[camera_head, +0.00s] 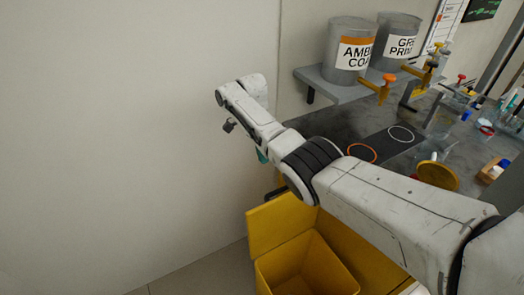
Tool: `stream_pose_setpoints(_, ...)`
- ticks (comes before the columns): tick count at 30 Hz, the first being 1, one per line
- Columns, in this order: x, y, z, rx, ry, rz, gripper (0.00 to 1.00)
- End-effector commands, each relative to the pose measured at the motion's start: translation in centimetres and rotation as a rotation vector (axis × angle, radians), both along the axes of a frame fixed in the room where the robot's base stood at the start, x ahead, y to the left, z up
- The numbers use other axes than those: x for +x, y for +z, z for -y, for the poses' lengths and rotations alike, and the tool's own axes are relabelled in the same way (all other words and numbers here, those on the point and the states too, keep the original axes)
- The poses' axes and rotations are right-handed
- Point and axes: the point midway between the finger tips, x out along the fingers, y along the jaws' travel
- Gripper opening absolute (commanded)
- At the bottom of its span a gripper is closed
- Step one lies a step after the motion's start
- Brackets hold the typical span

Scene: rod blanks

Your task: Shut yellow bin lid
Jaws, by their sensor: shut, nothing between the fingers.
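The yellow bin (285,268) stands on the floor at the bottom middle, and its open inside shows. Its yellow lid (278,224) stands raised at the back left of the opening.
A dark workbench (455,150) lies at the right with an orange ring (361,152), a white ring (401,133) and several small items. A grey shelf (345,91) holds two labelled grey cans (349,45). The left side is bare wall with free room.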

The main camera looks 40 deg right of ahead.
Motion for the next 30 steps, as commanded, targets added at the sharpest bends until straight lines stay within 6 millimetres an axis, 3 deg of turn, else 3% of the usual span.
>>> stream_pose_setpoints(9, -2.1, -6.2, -0.6, 0.001, 0.000, -0.002, 0.00)
stream_pose_setpoints(18, -4.7, -6.1, -1.3, 0.001, 0.000, 0.000, 0.00)
stream_pose_setpoints(30, -5.6, -6.4, -1.6, 0.000, 0.001, 0.002, 0.00)
